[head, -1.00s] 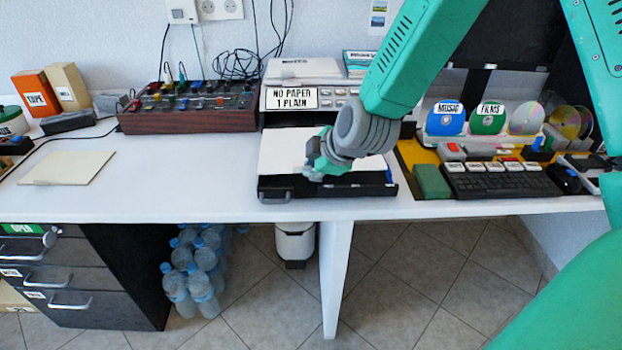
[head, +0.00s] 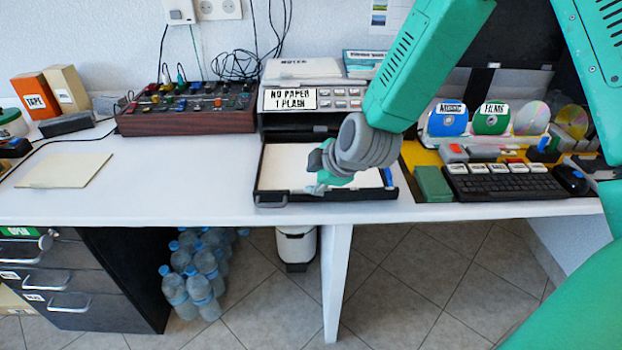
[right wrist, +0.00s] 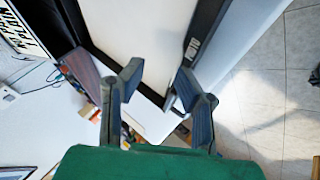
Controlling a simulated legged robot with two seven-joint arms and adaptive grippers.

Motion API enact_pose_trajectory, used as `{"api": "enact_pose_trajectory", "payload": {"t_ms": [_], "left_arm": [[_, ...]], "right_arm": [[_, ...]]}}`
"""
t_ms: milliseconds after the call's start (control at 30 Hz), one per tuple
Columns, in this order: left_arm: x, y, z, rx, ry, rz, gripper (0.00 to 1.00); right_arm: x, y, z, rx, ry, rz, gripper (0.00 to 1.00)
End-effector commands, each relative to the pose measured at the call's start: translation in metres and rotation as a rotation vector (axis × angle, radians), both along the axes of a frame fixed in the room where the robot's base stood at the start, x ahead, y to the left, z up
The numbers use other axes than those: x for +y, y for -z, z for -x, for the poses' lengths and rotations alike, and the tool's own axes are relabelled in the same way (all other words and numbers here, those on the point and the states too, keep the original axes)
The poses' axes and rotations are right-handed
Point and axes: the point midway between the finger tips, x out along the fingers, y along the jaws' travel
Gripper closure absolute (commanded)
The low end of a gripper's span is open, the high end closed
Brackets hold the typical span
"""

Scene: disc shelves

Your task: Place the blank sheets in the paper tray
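The black paper tray (head: 340,195) is pulled out below the printer, with a handle on its front. The white blank sheets (head: 285,162) lie inside its rim and look flat; the right part is hidden by my right arm. In the right wrist view the white sheets (right wrist: 135,28) show beside the tray's dark edge (right wrist: 203,32). My right gripper (head: 321,178) is above the front half of the tray. In the right wrist view its two fingers (right wrist: 158,88) stand apart with nothing between them. My left gripper is not in view.
A mixer (head: 185,108) and a cream sheet (head: 65,170) lie left on the white desk (head: 190,180). A keyboard (head: 505,185), green box (head: 433,184) and disc stand (head: 470,140) are right.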

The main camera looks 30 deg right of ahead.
Motion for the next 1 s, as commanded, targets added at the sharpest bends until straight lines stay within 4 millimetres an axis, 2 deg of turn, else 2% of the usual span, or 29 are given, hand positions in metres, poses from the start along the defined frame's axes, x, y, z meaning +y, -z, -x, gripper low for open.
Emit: {"api": "enact_pose_trajectory", "payload": {"t_ms": [400, 667, 767, 867, 967, 1000], "left_arm": [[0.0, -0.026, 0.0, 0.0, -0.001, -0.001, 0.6], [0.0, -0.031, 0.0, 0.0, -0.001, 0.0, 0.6], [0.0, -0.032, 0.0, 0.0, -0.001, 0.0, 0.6], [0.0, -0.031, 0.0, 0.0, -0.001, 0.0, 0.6], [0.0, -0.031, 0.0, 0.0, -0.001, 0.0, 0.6], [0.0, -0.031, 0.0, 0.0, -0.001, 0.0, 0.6]], "right_arm": [[-0.005, -0.067, 0.055, 0.002, 0.005, 0.009, 0.73], [-0.006, -0.085, 0.073, 0.004, 0.005, 0.006, 0.73], [-0.006, -0.086, 0.074, 0.005, 0.007, 0.005, 0.73], [-0.005, -0.074, 0.078, 0.029, 0.028, -0.007, 0.73], [-0.003, -0.042, 0.089, 0.099, 0.106, -0.049, 0.73], [-0.002, -0.023, 0.098, 0.139, 0.152, -0.073, 0.73]]}}
